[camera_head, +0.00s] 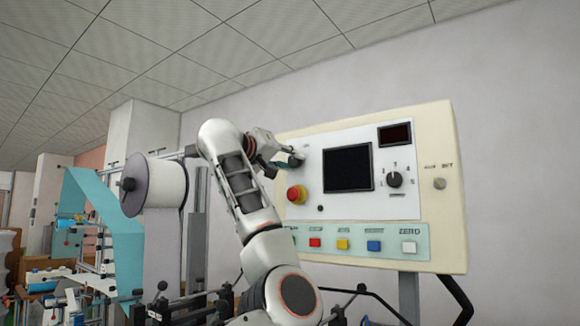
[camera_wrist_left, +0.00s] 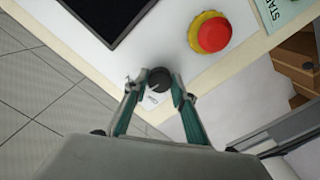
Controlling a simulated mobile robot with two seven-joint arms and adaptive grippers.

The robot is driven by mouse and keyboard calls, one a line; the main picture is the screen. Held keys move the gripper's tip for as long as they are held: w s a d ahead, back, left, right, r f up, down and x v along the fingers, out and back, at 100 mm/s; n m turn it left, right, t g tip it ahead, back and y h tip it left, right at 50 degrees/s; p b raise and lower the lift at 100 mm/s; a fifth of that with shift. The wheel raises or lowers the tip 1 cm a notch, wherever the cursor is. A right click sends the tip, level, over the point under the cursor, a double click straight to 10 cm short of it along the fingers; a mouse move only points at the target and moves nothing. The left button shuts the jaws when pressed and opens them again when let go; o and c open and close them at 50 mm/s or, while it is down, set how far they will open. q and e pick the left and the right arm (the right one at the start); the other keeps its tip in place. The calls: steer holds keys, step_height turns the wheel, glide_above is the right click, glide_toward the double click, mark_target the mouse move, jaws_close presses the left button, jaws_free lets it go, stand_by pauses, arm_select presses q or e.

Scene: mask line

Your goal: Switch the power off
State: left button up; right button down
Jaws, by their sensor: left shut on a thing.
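The control panel (camera_head: 445,130) stands tilted, with a cream frame and a white face. A black knob (camera_head: 296,161) sits at its upper left, above a red emergency button (camera_head: 297,194). My left gripper (camera_head: 283,163) reaches this knob from the left. In the left wrist view the black knob (camera_wrist_left: 157,78) sits between the two teal fingers of my left gripper (camera_wrist_left: 158,85), which is shut on it. The red button (camera_wrist_left: 214,34) on its yellow ring is apart from the fingers. My right gripper is not in view.
The panel also carries a dark screen (camera_head: 347,168), a selector knob (camera_head: 395,179) and a row of coloured buttons, with a white one (camera_head: 409,247) at its right. A white roll (camera_head: 155,185) and other machine parts stand to the left.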

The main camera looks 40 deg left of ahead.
arm_select(q)
steer(key=shift+r+n, duration=0.15)
steer(key=shift+n, duration=1.65)
steer(key=n, duration=0.2)
steer(key=shift+n, duration=1.6)
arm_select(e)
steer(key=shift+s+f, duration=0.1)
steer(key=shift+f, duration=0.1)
arm_select(q)
steer(key=o, duration=1.1)
steer(key=shift+r, duration=0.1)
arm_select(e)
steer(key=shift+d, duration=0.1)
